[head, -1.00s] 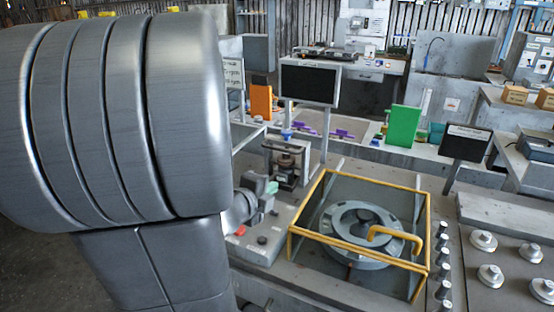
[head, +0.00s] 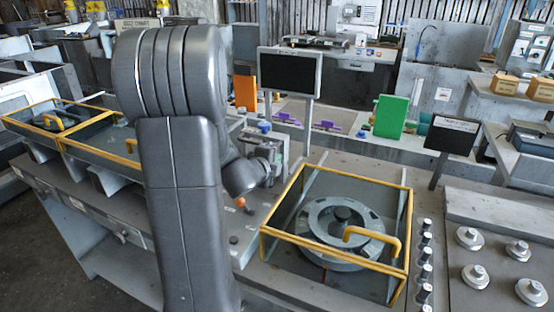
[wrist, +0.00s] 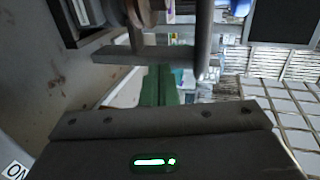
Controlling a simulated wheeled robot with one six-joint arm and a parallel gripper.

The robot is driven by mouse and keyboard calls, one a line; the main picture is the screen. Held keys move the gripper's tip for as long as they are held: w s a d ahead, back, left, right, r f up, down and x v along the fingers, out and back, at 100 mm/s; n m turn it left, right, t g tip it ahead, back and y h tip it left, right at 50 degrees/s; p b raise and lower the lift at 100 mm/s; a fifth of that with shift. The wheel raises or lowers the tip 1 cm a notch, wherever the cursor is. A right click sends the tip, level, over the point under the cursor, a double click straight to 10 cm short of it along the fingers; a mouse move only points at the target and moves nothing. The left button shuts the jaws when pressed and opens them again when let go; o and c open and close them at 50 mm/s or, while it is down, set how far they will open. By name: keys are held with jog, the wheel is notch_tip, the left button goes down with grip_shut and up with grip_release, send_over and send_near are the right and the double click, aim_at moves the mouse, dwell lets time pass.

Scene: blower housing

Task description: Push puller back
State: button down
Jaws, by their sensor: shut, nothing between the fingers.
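The puller seems to be the grey metal mechanism (head: 264,147) on the bench, just beyond my wrist in the head view; I cannot make out its parts clearly. In the wrist view a grey crossbar (wrist: 115,54) and an upright rod (wrist: 203,40) stand close in front of my gripper (wrist: 158,72), probably parts of it. My gripper's green fingers are shut together with nothing between them. Their tips appear close to the crossbar, but I cannot tell whether they touch it. In the head view my arm hides part of this area.
A yellow-framed guard (head: 337,262) around a round grey housing (head: 340,228) stands right of my arm. An orange knob (head: 240,202) is near my wrist. A black monitor (head: 290,75) stands behind the mechanism. Another yellow-framed station (head: 60,115) is at left.

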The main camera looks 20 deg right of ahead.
jog(key=shift+w+d+f, duration=0.15)
jog(key=shift+w+d, duration=0.25)
jog(key=shift+d, duration=0.1)
jog(key=w+d+p, duration=0.2)
jog(key=w+d, duration=0.6)
jog(key=d, duration=0.1)
jog(key=shift+w+d+p, duration=0.25)
jog(key=shift+d+p, duration=0.05)
jog(key=shift+r, duration=0.2)
